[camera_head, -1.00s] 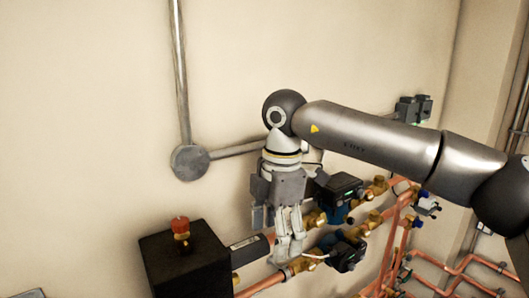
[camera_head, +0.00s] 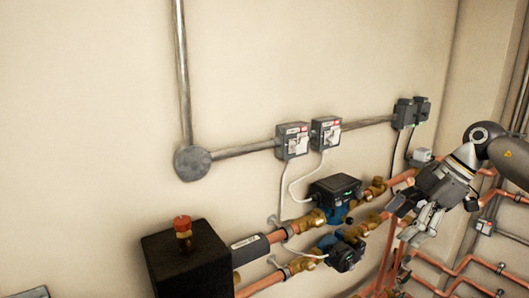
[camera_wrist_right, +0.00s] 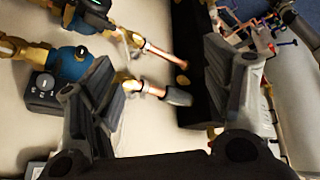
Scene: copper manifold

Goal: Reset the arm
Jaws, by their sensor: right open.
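My right gripper (camera_head: 424,222) is at the right side of the head view, in front of the copper pipes and pointing down and left. In the right wrist view its two fingers (camera_wrist_right: 170,95) stand wide apart with nothing between them. Beyond them, that view shows pump parts, pipe ends and a dark box. The right arm (camera_head: 512,155) comes in from the right edge of the head view. My left gripper is in neither view.
Two pumps, an upper one (camera_head: 336,190) and a lower one (camera_head: 345,254), sit on copper pipes (camera_head: 262,286). Two switch boxes (camera_head: 293,141) are on the wall. The wall at upper left is bare apart from conduit.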

